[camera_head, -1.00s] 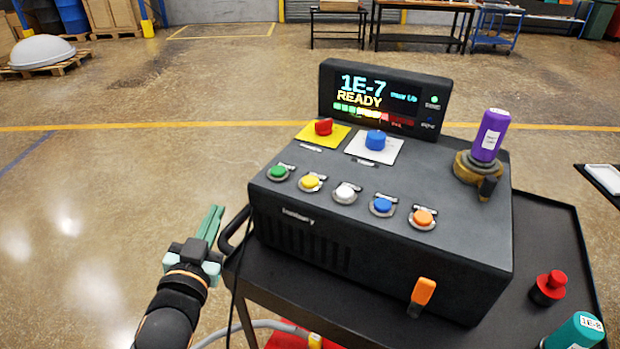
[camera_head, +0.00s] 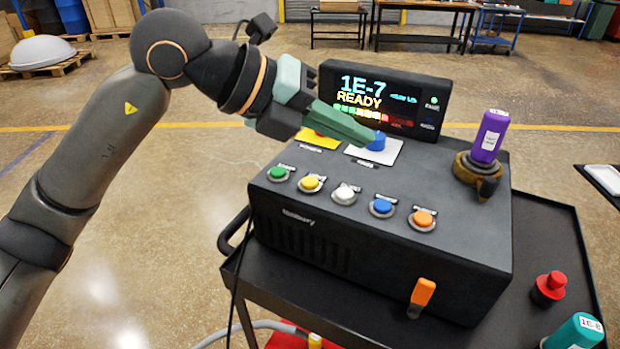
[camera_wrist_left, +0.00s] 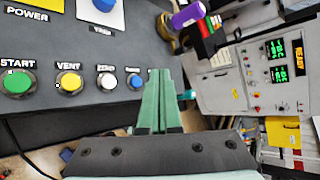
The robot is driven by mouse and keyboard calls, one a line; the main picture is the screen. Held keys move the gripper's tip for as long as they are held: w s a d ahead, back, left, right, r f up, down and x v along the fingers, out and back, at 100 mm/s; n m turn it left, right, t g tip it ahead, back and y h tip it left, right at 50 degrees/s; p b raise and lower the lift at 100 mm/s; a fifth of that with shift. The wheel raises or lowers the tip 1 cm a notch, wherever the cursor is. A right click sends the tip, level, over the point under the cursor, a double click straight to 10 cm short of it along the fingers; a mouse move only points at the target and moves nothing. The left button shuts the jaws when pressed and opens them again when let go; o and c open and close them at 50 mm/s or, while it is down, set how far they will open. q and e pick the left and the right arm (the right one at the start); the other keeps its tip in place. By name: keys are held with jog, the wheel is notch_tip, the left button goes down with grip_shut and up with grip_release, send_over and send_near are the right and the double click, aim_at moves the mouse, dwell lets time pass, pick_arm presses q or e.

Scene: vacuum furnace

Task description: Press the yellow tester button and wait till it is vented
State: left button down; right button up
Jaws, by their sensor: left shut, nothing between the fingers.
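The tester is a dark box (camera_head: 300,225) on a black cart, with a row of round buttons on its sloped top. The yellow button (camera_head: 310,183) is second from the left; in the left wrist view it (camera_wrist_left: 69,82) sits under the label VENT. The tester screen (camera_head: 378,100) reads 1E-7 and READY. My left gripper (camera_head: 372,141) is shut and empty, above the back of the panel, its green fingers partly covering the blue knob and the red knob's yellow plate. In the left wrist view its fingers (camera_wrist_left: 160,80) are right of the yellow button. My right gripper is not seen.
Green (camera_head: 278,173), white (camera_head: 345,194), blue (camera_head: 382,207) and orange (camera_head: 423,219) buttons share the row. A purple cylinder (camera_head: 490,136) stands upright on a brass port at the right. A red knob (camera_head: 548,288) and a teal bottle (camera_head: 577,333) are on the cart.

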aim_at(305, 185)
pick_arm(q)
jog(key=w+a+r+n+t+y, duration=0.1)
jog(key=w+a+n+t+y, duration=0.1)
jog(key=w+a+t+y, duration=0.1)
jog(key=w+a+y, duration=0.1)
jog(key=a, duration=0.1)
jog(key=shift+a+r, duration=0.3)
jog(key=shift+a, duration=0.05)
notch_tip(305, 185, down, 8)
jog(key=b, duration=0.5)
jog(key=shift+f, duration=0.15)
jog(key=shift+f+b, duration=0.3)
jog(key=shift+b, duration=0.25)
dwell(1.2)
jog(key=shift+f+b, duration=0.35)
jog(key=shift+b, duration=0.2)
